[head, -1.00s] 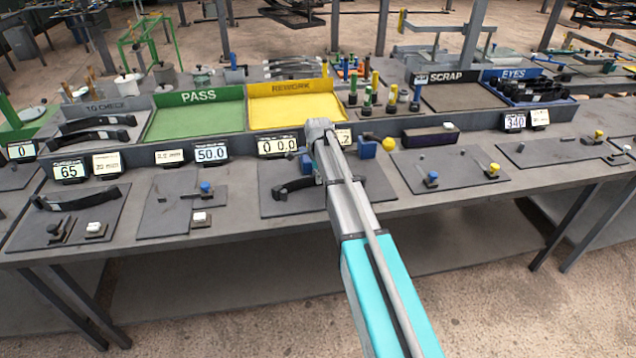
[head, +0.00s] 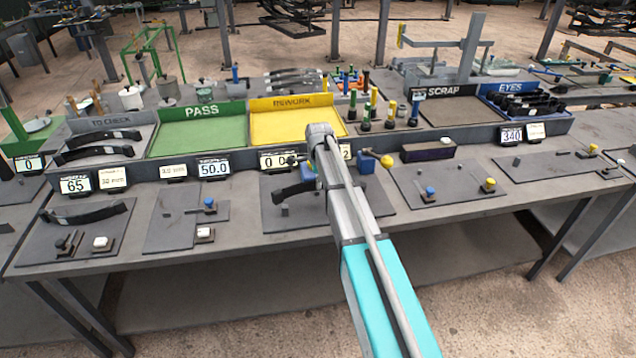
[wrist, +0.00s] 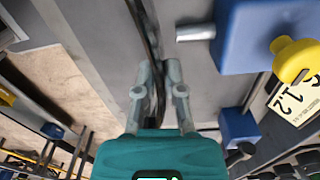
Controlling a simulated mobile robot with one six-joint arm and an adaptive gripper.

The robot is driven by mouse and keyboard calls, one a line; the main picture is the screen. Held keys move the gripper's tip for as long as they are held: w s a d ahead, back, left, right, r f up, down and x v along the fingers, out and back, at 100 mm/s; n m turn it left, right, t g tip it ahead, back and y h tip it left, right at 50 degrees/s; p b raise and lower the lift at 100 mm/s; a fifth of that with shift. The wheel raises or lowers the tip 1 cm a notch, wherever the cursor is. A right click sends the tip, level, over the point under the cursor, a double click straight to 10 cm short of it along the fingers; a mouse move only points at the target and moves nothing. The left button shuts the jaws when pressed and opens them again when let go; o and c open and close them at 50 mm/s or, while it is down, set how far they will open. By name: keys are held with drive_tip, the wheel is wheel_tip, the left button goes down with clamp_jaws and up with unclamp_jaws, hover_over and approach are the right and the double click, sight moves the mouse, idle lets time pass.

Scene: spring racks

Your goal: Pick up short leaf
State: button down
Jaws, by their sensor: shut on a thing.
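A dark curved leaf (head: 291,192) shows left of my arm in the head view, over the grey plate of the middle station. In the wrist view the leaf (wrist: 146,22) runs up from between the fingers of my gripper (wrist: 158,75), which is shut on it. The leaf seems raised slightly off the plate, with a small grey peg below it. My arm hides the gripper's fingers and the leaf's right end in the head view. Other dark leaves lie in the TO CHECK tray (head: 73,161) and on the left station (head: 84,211).
A blue block (wrist: 265,35) with a yellow knob (wrist: 293,58) stands close right of my gripper. The green PASS tray (head: 198,142) and yellow REWORK tray (head: 295,128) are behind the station. The dark SCRAP tray (head: 462,112) is right of them.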

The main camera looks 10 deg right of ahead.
wheel_tip(320, 180, up, 13)
drive_tip(key=p, duration=1.2)
drive_tip(key=shift+r, duration=0.1)
idle(0.5)
wheel_tip(320, 180, down, 5)
drive_tip(key=b, duration=0.4)
drive_tip(key=shift+r, duration=0.1)
drive_tip(key=shift+s, duration=0.15)
idle(0.3)
